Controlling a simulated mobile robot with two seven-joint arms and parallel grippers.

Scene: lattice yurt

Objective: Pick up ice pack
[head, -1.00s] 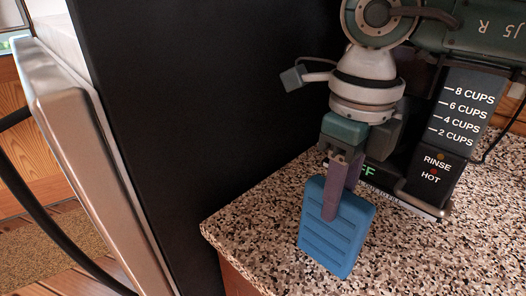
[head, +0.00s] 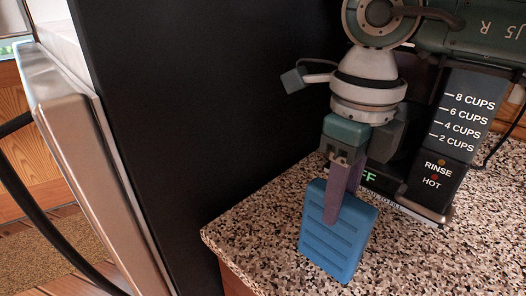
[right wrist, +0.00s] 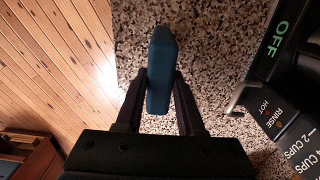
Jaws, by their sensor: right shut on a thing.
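The blue ice pack (head: 338,238) is a flat ribbed slab, held upright and a little tilted at the front of the speckled counter. My right gripper (head: 332,210) comes down from above and is shut on it, one purple finger across its near face. In the right wrist view the ice pack (right wrist: 160,72) sits edge-on between the two fingers of my right gripper (right wrist: 160,100). Whether its lower edge touches the counter I cannot tell. My left gripper is not in view.
The speckled counter (head: 430,265) is clear at the front right. A black coffee machine (head: 455,135) with cup marks stands behind and right of my gripper. A tall black panel (head: 150,110) with a metal door (head: 85,150) stands on the left, close to the counter's edge.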

